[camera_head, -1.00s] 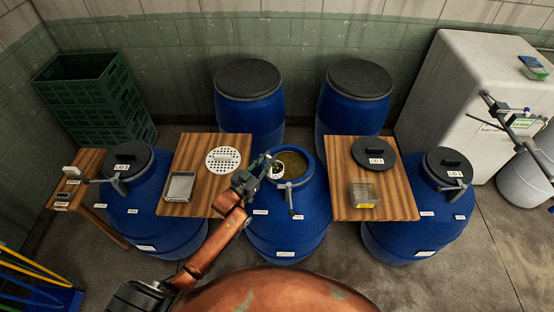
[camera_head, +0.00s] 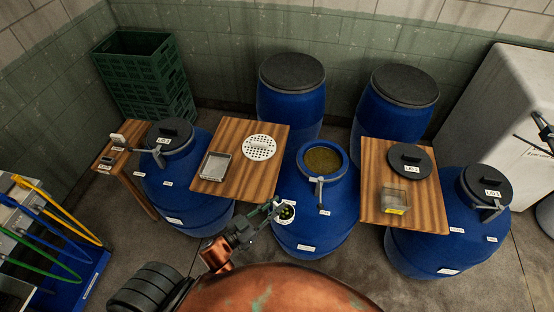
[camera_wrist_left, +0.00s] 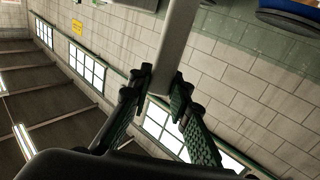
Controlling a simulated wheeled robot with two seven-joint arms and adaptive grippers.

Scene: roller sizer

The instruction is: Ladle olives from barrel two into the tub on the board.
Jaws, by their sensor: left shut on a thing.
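The middle barrel (camera_head: 339,212) is blue and open, with olives in brine (camera_head: 322,159) showing in its mouth. My left gripper (camera_head: 268,209) is shut on the ladle's handle, which shows as a pale bar between the fingers (camera_wrist_left: 160,92) in the left wrist view (camera_wrist_left: 179,40). The white ladle bowl (camera_head: 285,213) holds dark and green olives and is outside the barrel mouth, at its front left. A clear tub (camera_head: 395,198) with a yellow label stands on the right wooden board (camera_head: 420,216); its contents are unclear. My right gripper is not in view.
The left board (camera_head: 232,181) carries a metal tray (camera_head: 214,166) and a white perforated disc (camera_head: 259,147). A black lid (camera_head: 410,158) lies behind the tub. A clamp-like metal bar (camera_head: 320,193) stands at the barrel's front rim. Lidded blue barrels flank both boards.

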